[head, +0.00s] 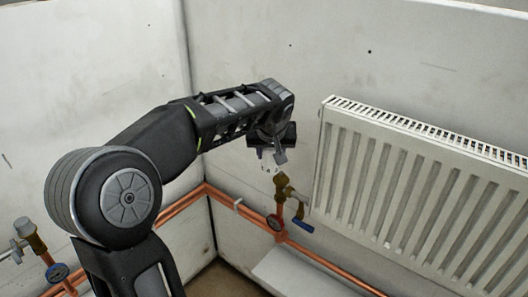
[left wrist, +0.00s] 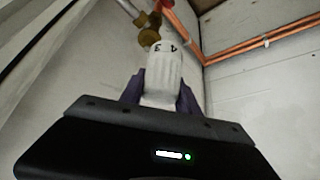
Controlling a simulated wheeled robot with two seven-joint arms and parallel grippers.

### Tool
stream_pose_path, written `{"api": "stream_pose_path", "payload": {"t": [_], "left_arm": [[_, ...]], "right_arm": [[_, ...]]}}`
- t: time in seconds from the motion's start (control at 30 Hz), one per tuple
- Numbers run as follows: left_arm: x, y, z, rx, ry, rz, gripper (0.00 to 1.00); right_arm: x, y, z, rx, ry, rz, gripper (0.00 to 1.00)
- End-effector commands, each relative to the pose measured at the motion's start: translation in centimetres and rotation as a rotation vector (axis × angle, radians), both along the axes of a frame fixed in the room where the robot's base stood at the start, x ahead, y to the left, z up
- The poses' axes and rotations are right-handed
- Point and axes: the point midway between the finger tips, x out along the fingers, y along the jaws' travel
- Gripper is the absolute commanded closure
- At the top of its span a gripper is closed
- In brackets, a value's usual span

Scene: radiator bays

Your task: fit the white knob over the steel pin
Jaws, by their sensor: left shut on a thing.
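My left gripper (head: 273,157) is shut on the white knob (head: 267,165), just above the brass valve (head: 281,188) beside the radiator. In the left wrist view the knob (left wrist: 164,72) stands between the two dark fingers, its numbered end pointing at the brass valve (left wrist: 149,36). The knob overlaps the valve's lower edge in that view. I cannot make out the steel pin; it is hidden or too small. I cannot tell whether the knob touches the valve. My right gripper is not in view.
A white radiator (head: 410,190) hangs close to the right of the valve. Copper pipes (head: 335,261) run along the wall. Another valve (head: 29,233) stands at the far left.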

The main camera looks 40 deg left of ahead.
Motion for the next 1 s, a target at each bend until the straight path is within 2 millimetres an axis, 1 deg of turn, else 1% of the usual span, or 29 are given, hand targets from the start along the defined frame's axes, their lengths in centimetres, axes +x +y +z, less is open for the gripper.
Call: {"api": "stream_pose_path", "payload": {"t": [0.03, 0.3, 0.57, 0.6, 0.7, 0.77, 1.0], "left_arm": [[0.5, 0.0, 0.1, -0.001, 0.002, -0.001, 1.00], [3.2, 0.0, -0.4, 0.001, 0.002, -0.001, 1.00], [5.3, 0.1, -2.2, 0.000, 0.001, -0.001, 1.00], [5.2, 0.1, -3.0, 0.000, -0.001, -0.001, 1.00], [5.2, 0.1, -4.0, 0.001, -0.001, 0.000, 1.00], [5.2, 0.1, -3.4, 0.001, -0.001, 0.000, 1.00], [5.2, 0.1, -3.4, 0.001, 0.000, -0.001, 1.00]], "right_arm": [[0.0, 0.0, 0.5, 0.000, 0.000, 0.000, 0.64], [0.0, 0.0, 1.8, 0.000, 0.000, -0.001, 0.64], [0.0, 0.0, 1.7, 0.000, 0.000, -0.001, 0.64], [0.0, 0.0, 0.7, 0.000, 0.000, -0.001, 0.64], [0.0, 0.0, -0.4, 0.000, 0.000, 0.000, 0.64], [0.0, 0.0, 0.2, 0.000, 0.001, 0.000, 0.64], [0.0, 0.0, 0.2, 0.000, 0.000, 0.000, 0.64]]}}
